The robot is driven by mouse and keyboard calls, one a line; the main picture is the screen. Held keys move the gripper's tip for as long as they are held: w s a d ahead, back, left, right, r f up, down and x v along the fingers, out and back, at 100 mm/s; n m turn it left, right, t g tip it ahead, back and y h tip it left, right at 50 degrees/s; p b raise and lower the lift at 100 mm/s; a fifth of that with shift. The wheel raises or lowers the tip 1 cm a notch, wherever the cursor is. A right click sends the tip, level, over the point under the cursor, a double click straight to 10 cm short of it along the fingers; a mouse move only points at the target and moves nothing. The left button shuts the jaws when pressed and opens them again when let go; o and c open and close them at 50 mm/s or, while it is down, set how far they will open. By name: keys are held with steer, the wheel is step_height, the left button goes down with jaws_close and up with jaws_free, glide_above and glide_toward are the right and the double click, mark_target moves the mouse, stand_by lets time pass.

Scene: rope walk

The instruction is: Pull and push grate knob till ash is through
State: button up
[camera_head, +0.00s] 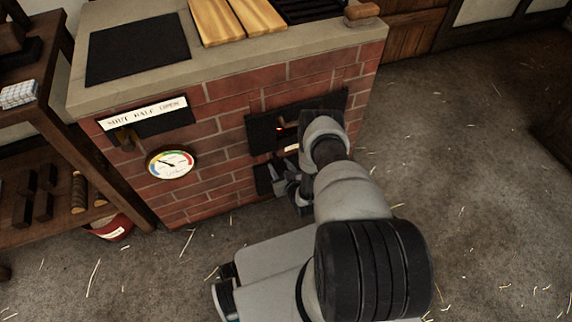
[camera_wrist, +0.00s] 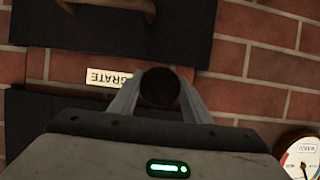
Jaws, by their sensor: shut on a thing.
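The grate knob (camera_wrist: 160,88) is a dark round knob between my two fingers in the wrist view. My gripper (camera_wrist: 157,94) is shut on it, a finger on each side. A pale label reading GRATE (camera_wrist: 106,78) is fixed to the stove front beside it, upside down in that view. In the head view my gripper (camera_head: 288,184) is low at the brick stove's front, below the dark firebox door (camera_head: 264,134). A small orange glow (camera_head: 280,129) shows at that door. My arm hides the knob there. No ash can be made out.
The brick stove (camera_head: 225,130) carries a round gauge (camera_head: 171,164) and a damper plate marked SHUT, HALF and another word (camera_head: 146,113). A wooden shelf (camera_head: 80,150) stands at left, with a red bucket (camera_head: 112,228) by it. The floor at right is open, with scattered straw.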

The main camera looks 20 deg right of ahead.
steer(key=shift+w+r, duration=0.1)
steer(key=shift+w, duration=0.25)
steer(key=o, duration=1.5)
steer(key=shift+w, duration=0.1)
steer(key=shift+s, duration=0.2)
